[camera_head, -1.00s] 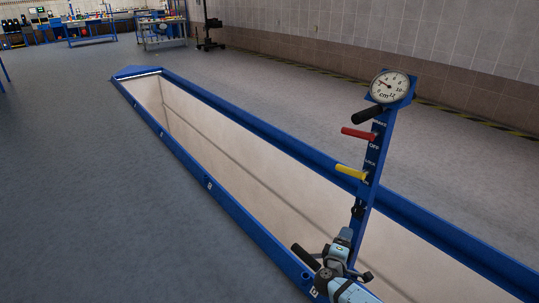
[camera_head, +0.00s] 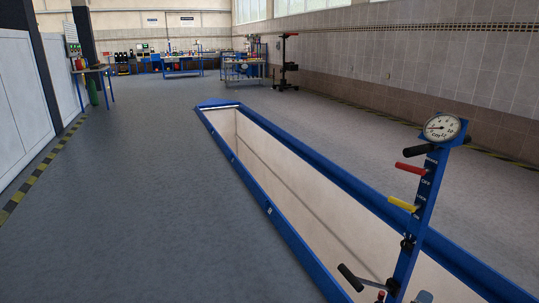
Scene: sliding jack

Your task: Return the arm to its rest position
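A blue jack post (camera_head: 424,205) stands at the right over the pit. It carries a round white dial gauge (camera_head: 442,127), a black lever (camera_head: 418,150), a red lever (camera_head: 410,168) and a yellow lever (camera_head: 402,204). A black handle (camera_head: 350,278) sticks out low on its left side. A small light-blue piece, which looks like the tip of my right gripper (camera_head: 424,297), shows at the bottom edge, just right of the post's foot. Its fingers cannot be made out, nor whether it touches anything. My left gripper is out of view.
A long pit with a blue rim (camera_head: 268,208) runs from the lower right to the middle distance. The grey floor (camera_head: 130,210) left of it is clear. Workbenches (camera_head: 183,64) stand at the back, a small table (camera_head: 95,70) at the far left, and a tiled wall along the right.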

